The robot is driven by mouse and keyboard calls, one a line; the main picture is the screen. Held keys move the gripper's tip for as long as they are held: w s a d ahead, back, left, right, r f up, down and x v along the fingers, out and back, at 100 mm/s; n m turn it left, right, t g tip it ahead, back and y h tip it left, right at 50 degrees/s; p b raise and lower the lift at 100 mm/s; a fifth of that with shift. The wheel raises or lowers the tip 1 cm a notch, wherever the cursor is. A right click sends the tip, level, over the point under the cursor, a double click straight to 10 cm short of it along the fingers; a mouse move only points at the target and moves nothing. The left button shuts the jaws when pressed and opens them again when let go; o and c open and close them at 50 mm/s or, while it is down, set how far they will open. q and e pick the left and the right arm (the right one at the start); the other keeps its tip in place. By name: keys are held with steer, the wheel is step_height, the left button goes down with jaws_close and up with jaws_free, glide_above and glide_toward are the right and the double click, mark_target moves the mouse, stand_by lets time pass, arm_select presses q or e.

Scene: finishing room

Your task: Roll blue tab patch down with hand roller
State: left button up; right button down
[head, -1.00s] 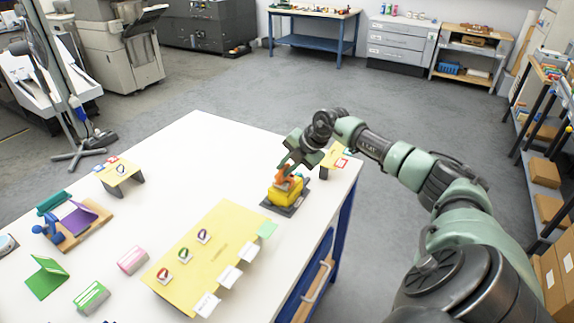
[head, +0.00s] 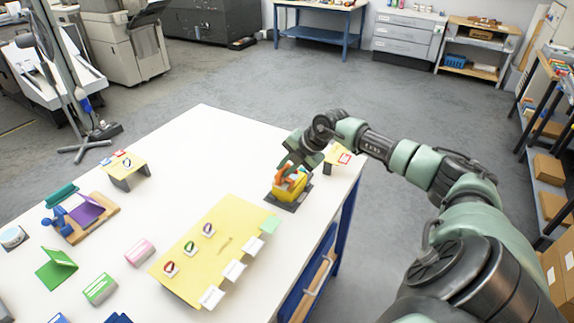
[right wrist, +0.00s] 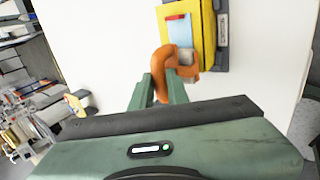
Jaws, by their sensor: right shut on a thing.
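In the right wrist view a yellow block (right wrist: 202,12) bears a light blue tab patch (right wrist: 181,34) with a red strip at its far end. The orange hand roller (right wrist: 160,58) has its grey roller (right wrist: 180,55) at the near end of the blue patch; whether it presses on it I cannot tell. My right gripper (right wrist: 162,90) is shut on the orange handle. In the head view the yellow block (head: 292,188) sits on a dark base near the table's right edge, with my right gripper (head: 288,166) just above it, partly covering it. My left gripper is out of view.
A yellow sheet (head: 195,275) with several small badges and white tabs lies in front of the block on the white table (head: 190,150). A small yellow stand (head: 334,155) is close behind the gripper.

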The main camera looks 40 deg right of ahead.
steer(key=shift+d+r+p, duration=0.1)
steer(key=shift+r+p, duration=0.7)
steer(key=shift+r, duration=0.25)
steer(key=shift+r+p, duration=1.7)
steer(key=shift+r, duration=0.8)
steer(key=shift+f, duration=0.1)
